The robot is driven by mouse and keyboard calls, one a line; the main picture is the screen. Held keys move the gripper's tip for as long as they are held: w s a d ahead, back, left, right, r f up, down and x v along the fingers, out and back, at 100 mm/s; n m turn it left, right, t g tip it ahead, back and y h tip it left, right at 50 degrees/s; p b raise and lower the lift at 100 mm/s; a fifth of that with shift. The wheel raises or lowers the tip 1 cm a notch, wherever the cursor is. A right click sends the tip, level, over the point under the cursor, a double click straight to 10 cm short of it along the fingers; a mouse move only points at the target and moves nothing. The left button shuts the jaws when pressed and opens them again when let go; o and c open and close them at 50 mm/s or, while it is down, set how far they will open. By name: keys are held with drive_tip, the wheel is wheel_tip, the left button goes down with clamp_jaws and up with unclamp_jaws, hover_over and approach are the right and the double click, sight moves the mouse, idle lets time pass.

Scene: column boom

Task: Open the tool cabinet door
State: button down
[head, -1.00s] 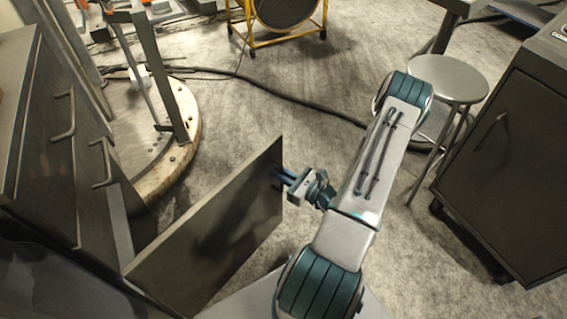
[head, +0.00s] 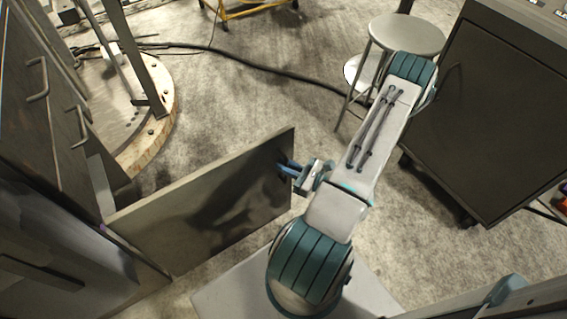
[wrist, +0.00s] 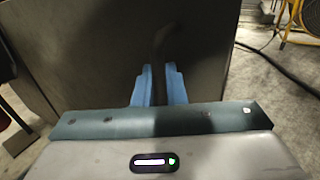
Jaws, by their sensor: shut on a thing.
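The tool cabinet door (head: 215,205) is a dark flat panel standing well out from the cabinet (head: 50,235) at the left of the head view. My gripper (head: 287,169) is at the door's outer end, with its blue fingers against the door face. In the wrist view the door (wrist: 100,55) fills much of the picture, and my two blue fingers (wrist: 158,88) point at it with a dark handle between their tips. The fingers are shut on this handle, which is mostly in shadow; my gripper hides it in the head view.
A round metal stool (head: 407,35) and a dark wheeled cabinet (head: 480,110) stand at the right. A black cable (head: 260,65) crosses the floor. Carpet between door and stool is clear.

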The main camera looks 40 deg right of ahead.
drive_tip(key=shift+d, duration=0.15)
drive_tip(key=c, duration=1.6)
unclamp_jaws()
drive_tip(key=shift+d, duration=0.1)
drive_tip(key=shift+s, duration=0.1)
drive_tip(key=p+v, duration=0.1)
drive_tip(key=v, duration=1.2)
drive_tip(key=shift+s, duration=0.35)
drive_tip(key=shift+w+r+p, duration=0.1)
drive_tip(key=shift+r+p, duration=0.05)
drive_tip(key=shift+p, duration=0.15)
